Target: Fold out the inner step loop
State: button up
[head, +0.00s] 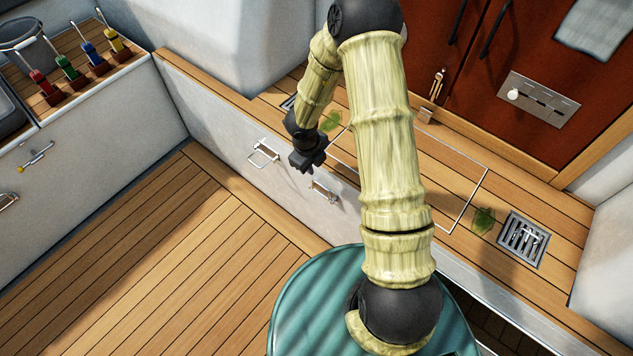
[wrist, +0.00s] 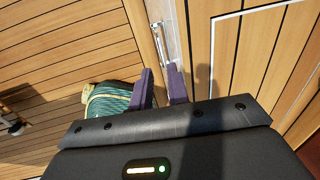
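Two metal step loops are on the white vertical face below the wooden bench. The left loop (head: 263,153) appears to stand out from the face. The right loop (head: 324,190) seems to lie closer to it; I cannot tell which one is the inner loop. My gripper (head: 305,168) is above and between them, pointing down, apart from both. In the wrist view my gripper (wrist: 160,69) has two purple fingers with a gap and nothing between them. A metal loop or bracket (wrist: 160,38) shows beyond the fingertips, beside the bench edge.
The wooden bench (head: 460,165) has a pale-outlined hatch, leaves (head: 484,220) and a metal drain grate (head: 522,240). Red cabinet doors (head: 540,60) stand behind. Coloured-handled tools (head: 70,68) stand on the left bench. The wooden floor (head: 150,240) is clear at left.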

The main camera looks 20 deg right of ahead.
aim_at(317, 182)
jog(key=f+b, duration=0.1)
jog(key=f, duration=0.2)
jog(key=d+f+b, duration=0.1)
jog(key=f, duration=0.2)
jog(key=w+f+b, duration=0.1)
jog(key=f+b, duration=0.1)
jog(key=f, duration=0.1)
jog(key=shift+d+f, duration=0.2)
jog(key=shift+f, duration=0.2)
grip_shut()
